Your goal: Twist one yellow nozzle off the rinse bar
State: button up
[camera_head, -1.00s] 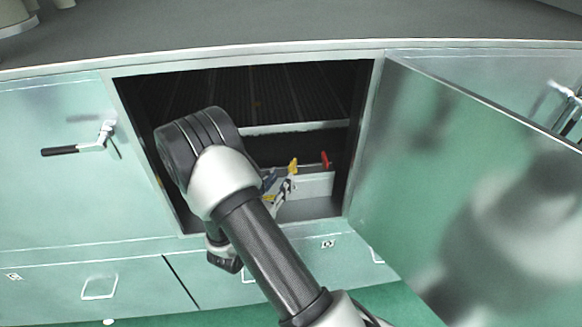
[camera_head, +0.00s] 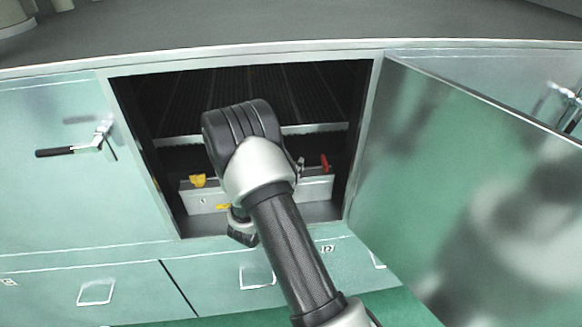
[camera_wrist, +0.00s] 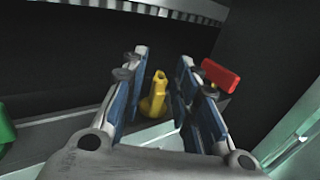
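My gripper (camera_wrist: 158,78) is open, with one blue-and-grey finger on each side of a yellow nozzle (camera_wrist: 154,100) in the wrist view. The nozzle stands up between the fingers, with a visible gap to each. In the camera_head view my arm hides that nozzle and most of my gripper; only a small part shows beside the wrist. A pale metal box-like part (camera_head: 318,188) lies across the cabinet opening. A yellow piece (camera_head: 197,181) sits at its left end and another yellow piece (camera_head: 222,206) is lower down. I cannot tell which part is the rinse bar.
A red handle-like piece (camera_wrist: 220,75) is close to the right finger; it also shows in the camera_head view (camera_head: 325,162). A green piece (camera_wrist: 5,132) is at the left edge. The open cabinet door (camera_head: 450,190) bounds the right side. A dark ribbed interior (camera_head: 315,90) lies behind.

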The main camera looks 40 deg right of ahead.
grip_shut()
jog(key=shift+o, duration=0.8)
grip_release()
jog(key=shift+a, duration=0.1)
